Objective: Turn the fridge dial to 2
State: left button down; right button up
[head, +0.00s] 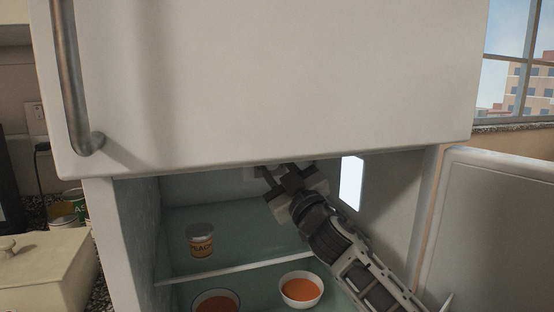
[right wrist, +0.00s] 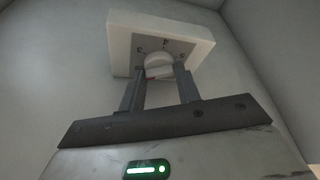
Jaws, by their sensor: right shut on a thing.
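The fridge dial (right wrist: 158,66) is a round white knob on a pale box (right wrist: 160,37) fixed to the fridge's inner surface, in the right wrist view. Small dark marks stand around the knob, too small to read surely. My right gripper (right wrist: 160,75) is shut on the dial, one dark finger on each side of it. In the head view my right gripper (head: 290,180) reaches up to the top of the open lower compartment and hides the dial. My left gripper is not in view.
The fridge's lower door (head: 490,230) stands open at the right; the upper door (head: 270,80) is closed above my arm. A jar (head: 200,240) stands on the glass shelf (head: 225,263). Two bowls of orange food, a left one (head: 216,302) and a right one (head: 301,289), sit below.

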jog(key=shift+n, duration=0.5)
jog(key=o, duration=1)
jog(key=shift+d, duration=0.1)
jog(key=b+v, duration=0.1)
jog(key=v, duration=1.4)
jog(key=shift+s+d+f, duration=0.15)
jog(key=shift+s+d, duration=0.1)
jog(key=shift+s, duration=0.05)
